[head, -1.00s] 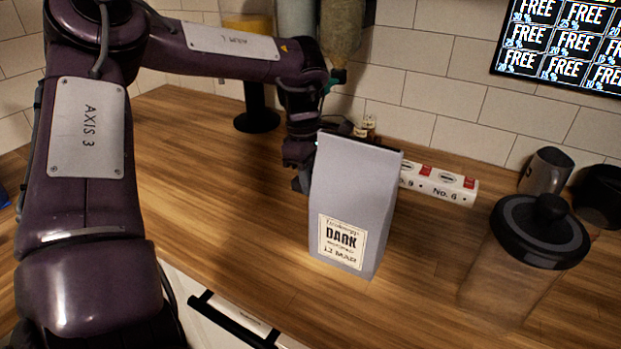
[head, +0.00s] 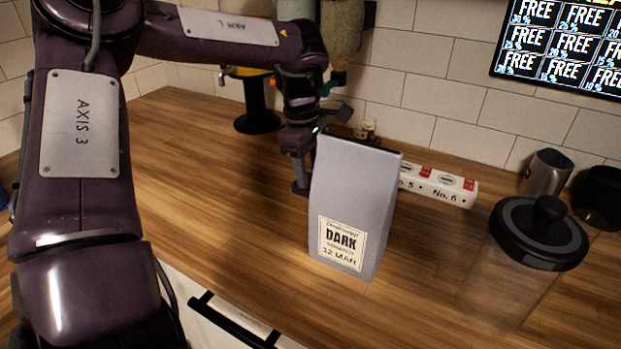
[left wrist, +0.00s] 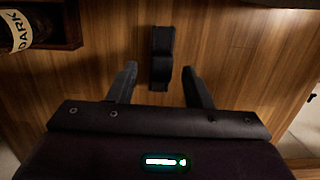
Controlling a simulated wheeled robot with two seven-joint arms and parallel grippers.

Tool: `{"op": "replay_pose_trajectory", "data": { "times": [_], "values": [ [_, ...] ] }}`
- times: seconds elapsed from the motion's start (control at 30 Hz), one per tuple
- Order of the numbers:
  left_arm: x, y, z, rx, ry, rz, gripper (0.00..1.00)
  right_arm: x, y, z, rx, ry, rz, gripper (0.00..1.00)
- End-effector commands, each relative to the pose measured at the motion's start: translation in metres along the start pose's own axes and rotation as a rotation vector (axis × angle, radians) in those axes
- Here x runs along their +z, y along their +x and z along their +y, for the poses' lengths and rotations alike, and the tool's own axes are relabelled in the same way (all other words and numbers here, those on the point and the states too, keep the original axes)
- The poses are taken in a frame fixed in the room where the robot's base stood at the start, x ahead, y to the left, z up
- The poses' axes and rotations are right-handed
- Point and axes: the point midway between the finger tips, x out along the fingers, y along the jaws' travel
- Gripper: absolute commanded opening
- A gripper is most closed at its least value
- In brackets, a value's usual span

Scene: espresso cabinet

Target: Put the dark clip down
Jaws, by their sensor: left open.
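My left gripper (left wrist: 160,70) is open, with one finger on each side of the clip and visible gaps to both. Whether the fingers are at the clip's height cannot be told. In the head view the left gripper (head: 301,184) points down just behind and left of the grey bag, partly hidden by it. The clip cannot be made out there. My right gripper is not in view.
The grey DARK bag (head: 352,200) stands upright near the gripper. A white numbered block (head: 440,187) lies behind it, and a lidded clear jar (head: 510,275) stands right. A dark wooden box (left wrist: 62,22) holds a DARK-labelled item.

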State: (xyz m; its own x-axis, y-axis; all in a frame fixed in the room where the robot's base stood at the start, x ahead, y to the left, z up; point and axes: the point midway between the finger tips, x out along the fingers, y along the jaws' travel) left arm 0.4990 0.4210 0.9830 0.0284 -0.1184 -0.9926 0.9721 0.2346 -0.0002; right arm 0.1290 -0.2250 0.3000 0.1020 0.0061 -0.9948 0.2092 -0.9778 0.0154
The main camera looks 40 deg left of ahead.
Motion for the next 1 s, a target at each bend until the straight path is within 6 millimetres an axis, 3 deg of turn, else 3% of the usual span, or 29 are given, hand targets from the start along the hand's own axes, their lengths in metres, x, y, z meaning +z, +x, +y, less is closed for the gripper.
{"op": "replay_pose_trajectory", "data": {
  "times": [0.2,0.4,1.0],
  "values": [
    [0.000,-0.052,0.001,0.004,0.001,0.004,0.45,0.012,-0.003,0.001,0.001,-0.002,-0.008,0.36],
    [0.000,-0.081,0.000,0.000,0.001,0.002,0.45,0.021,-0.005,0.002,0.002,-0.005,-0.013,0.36],
    [0.000,-0.089,0.000,0.000,0.000,0.000,0.45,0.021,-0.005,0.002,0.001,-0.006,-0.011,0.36]
  ]
}}
